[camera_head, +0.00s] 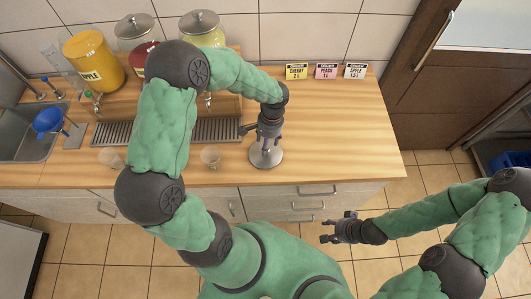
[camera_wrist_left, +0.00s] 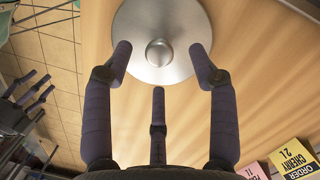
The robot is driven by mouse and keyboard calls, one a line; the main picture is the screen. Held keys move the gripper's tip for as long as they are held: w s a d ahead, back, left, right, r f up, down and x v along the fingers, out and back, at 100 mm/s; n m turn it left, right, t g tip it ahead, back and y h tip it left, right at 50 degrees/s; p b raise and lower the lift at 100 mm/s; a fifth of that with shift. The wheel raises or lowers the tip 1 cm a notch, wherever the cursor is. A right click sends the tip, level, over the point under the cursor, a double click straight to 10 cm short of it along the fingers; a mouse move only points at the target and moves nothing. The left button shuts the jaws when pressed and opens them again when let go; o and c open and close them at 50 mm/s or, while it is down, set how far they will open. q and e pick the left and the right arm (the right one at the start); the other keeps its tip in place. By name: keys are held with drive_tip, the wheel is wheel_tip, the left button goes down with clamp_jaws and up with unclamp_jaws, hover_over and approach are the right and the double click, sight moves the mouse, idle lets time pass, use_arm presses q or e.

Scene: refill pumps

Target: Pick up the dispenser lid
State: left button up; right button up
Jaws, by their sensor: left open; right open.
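The dispenser lid (camera_head: 266,156) is a round, shiny metal disc lying flat on the wooden counter, right of the drip grates. Its central knob (camera_wrist_left: 159,52) shows in the left wrist view. My left gripper (camera_head: 262,137) points down above the lid and partly covers it in the head view. In the left wrist view its three dark fingers (camera_wrist_left: 160,66) are spread, with the knob ahead between the two upper fingertips and nothing held. My right gripper (camera_head: 330,228) is open and empty in front of the counter, above the tiled floor.
A yellow apple container (camera_head: 92,60) and lidded glass dispensers (camera_head: 134,30) stand at the back left. Two clear cups (camera_head: 210,155) stand near the front edge. Order cards (camera_head: 326,71) line the back wall. The counter right of the lid is clear.

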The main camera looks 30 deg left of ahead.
sight(274, 154)
use_arm(q)
drive_tip(key=f, duration=0.3)
drive_tip(key=shift+s, duration=0.2)
clamp_jaws()
